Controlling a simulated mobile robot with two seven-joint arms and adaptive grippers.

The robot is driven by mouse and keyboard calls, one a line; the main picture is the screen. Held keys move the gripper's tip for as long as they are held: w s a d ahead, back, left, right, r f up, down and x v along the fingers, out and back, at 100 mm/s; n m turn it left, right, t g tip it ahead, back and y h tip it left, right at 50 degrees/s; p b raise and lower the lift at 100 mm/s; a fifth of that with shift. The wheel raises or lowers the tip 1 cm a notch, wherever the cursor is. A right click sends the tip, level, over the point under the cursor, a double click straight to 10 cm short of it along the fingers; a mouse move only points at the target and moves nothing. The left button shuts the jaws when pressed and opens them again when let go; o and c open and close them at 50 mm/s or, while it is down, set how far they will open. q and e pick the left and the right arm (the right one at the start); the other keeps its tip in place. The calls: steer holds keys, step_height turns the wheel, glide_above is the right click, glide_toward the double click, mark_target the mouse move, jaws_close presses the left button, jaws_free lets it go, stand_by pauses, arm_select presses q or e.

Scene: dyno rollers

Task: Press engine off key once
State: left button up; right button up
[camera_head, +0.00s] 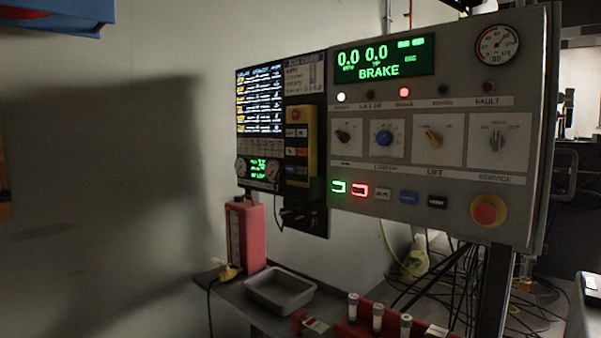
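A grey control panel (455,62) stands upright at the right of the head view. Its lower row has a green-lit key (338,187), a red-lit key (359,190), a grey key (382,194), a blue key (408,198) and a black key (437,202). A yellow hand pendant (311,122) with a red button and several small keys hangs to the left of the panel. The key labels are too small to read, so I cannot tell which is engine off. The green display (384,58) reads 0.0, 0.0 and BRAKE. Neither of my grippers is in view.
A red-and-yellow stop button (489,210) sits at the panel's lower right. Below are a bench (235,297), a grey tray (284,306), a red box (250,238) and a red rack (350,328) with several capped cylinders. Cables hang behind the panel. The space before the keys is clear.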

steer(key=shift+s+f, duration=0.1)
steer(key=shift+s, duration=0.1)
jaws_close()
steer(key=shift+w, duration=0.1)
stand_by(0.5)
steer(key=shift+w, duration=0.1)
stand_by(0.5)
